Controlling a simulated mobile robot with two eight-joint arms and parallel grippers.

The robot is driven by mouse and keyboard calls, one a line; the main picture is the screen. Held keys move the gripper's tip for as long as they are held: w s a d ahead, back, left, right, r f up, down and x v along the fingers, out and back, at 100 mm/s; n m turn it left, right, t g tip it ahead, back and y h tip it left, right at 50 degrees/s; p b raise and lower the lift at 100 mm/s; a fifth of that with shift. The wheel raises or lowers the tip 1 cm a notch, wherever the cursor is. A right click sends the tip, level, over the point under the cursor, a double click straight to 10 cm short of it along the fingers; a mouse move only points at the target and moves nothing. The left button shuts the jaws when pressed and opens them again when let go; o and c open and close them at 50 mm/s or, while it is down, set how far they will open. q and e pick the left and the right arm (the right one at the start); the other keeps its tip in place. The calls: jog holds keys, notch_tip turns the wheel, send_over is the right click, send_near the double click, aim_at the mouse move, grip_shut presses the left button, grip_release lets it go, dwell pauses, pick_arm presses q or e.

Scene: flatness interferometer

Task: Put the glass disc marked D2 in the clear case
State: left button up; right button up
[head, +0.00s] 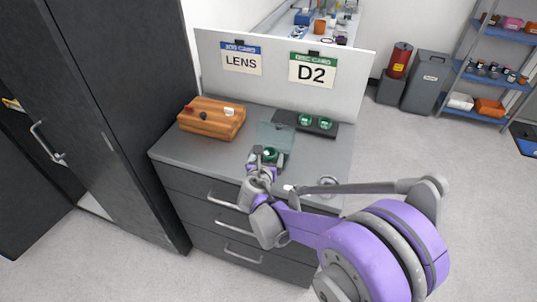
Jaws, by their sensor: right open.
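Two green glass discs (305,120) (325,123) sit on a dark holder (285,118) at the back right of the grey cabinet top. Another green disc (270,154) shows at my right gripper (268,160), in front of a see-through panel (275,133) that looks like the raised lid of the clear case. My right gripper is open, low over the cabinet top. I cannot tell whether the disc lies in the case or between the fingers. Marks on the discs are too small to read. My left gripper is out of view.
A wooden block (211,117) with small pieces stands at the back left. A board behind carries a LENS card (241,60) and a D2 card (312,71). A round clear or metallic piece (327,184) lies at the front right. A dark locker (100,110) bounds the left.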

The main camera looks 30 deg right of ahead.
jog(key=v, duration=0.9)
jog(key=s+a+f+m+g+y, duration=0.2)
jog(key=s+a+f+m+y, duration=0.1)
jog(key=s+m, duration=0.7)
jog(key=s+a+f+m+g+y, duration=0.3)
jog(key=s+m, duration=0.7)
jog(key=m, duration=0.8)
jog(key=shift+s+a+y, duration=0.25)
jog(key=shift+a+y, duration=0.95)
jog(key=shift+a, duration=0.05)
jog(key=shift+f, duration=0.15)
